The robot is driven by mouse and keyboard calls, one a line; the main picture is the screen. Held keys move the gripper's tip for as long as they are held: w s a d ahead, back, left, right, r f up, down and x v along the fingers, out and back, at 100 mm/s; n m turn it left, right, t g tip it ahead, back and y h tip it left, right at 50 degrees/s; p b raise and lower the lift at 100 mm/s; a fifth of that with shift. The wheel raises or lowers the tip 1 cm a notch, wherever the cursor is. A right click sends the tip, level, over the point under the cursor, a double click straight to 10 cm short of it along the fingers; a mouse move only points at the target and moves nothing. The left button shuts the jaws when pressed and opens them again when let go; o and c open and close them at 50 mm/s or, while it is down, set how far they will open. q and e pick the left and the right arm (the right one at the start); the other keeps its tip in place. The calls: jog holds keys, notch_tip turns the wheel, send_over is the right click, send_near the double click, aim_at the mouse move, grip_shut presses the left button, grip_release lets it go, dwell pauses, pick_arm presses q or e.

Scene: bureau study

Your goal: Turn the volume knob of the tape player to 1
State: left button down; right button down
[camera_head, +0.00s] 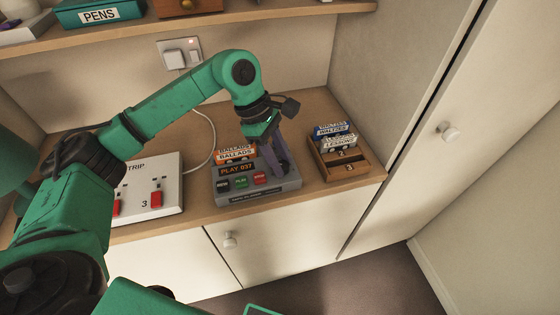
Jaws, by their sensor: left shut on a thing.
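The grey tape player (228,196) stands on the wooden counter, with a display reading "PLAY 037" and a row of buttons, one green and one red. A cassette labelled "BALLADS" (234,153) sits at its back. My left gripper (283,170) points down at the right part of the player, its fingers shut on the volume knob. The fingers hide the knob, so its pointer and scale cannot be read. My right gripper does not show.
A wooden cassette rack (345,170) stands right of the player. A white power strip (160,185) with red switches lies to the left under my arm. A wall socket (181,54) and a shelf (130,40) are behind. A tall cabinet door (450,90) stands at right.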

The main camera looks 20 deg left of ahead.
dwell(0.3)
pick_arm(q)
jog(key=c, duration=0.5)
grip_release()
jog(key=b+v, duration=0.1)
jog(key=v, duration=0.6)
jog(key=shift+r, duration=0.3)
